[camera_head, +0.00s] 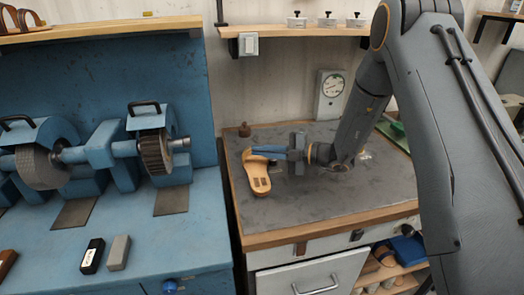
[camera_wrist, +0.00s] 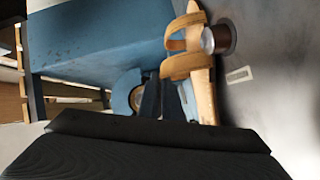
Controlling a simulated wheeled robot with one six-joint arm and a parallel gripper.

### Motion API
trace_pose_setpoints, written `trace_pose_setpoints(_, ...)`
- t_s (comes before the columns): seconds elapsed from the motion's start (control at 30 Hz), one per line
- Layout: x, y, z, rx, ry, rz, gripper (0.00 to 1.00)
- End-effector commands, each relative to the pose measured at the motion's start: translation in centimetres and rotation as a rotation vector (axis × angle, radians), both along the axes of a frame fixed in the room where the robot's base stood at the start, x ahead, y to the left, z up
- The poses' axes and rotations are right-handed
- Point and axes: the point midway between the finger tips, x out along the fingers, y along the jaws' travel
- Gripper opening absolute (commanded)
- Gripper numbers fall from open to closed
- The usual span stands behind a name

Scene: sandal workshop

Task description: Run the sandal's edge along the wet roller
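A tan sandal (camera_head: 258,178) lies on the grey top of the wooden bench, its strapped end away from me. My gripper (camera_head: 262,151) reaches in from the right, its blue fingers at the sandal's far end. In the wrist view the sandal (camera_wrist: 186,66) shows its tan straps beside and beyond the dark fingers (camera_wrist: 165,100). The fingers are close together, and I cannot tell whether they hold the sandal. I cannot pick out a wet roller for certain. The blue machine at left carries a grey wheel (camera_head: 40,167) and a ribbed dark wheel (camera_head: 155,154).
A small brown pot (camera_head: 244,130) stands just beyond the sandal; a brown cylinder (camera_wrist: 216,39) shows by the straps. Dark and grey blocks (camera_head: 118,253) lie on the machine's table. The bench front (camera_head: 300,215) is clear.

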Motion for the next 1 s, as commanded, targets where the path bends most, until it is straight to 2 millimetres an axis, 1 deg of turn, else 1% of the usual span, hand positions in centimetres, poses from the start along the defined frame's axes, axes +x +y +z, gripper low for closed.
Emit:
trace_pose_setpoints(0.03, 0.57, -0.04, 0.00, -0.004, -0.006, -0.012, 0.00)
trace_pose_setpoints(0.37, 0.55, 0.18, -0.09, -0.005, -0.010, -0.005, 0.00)
trace_pose_setpoints(0.77, 0.83, 0.50, -0.43, -0.005, -0.051, 0.046, 0.00)
trace_pose_setpoints(1.0, 0.59, 0.53, -0.46, -0.005, -0.055, 0.060, 0.00)
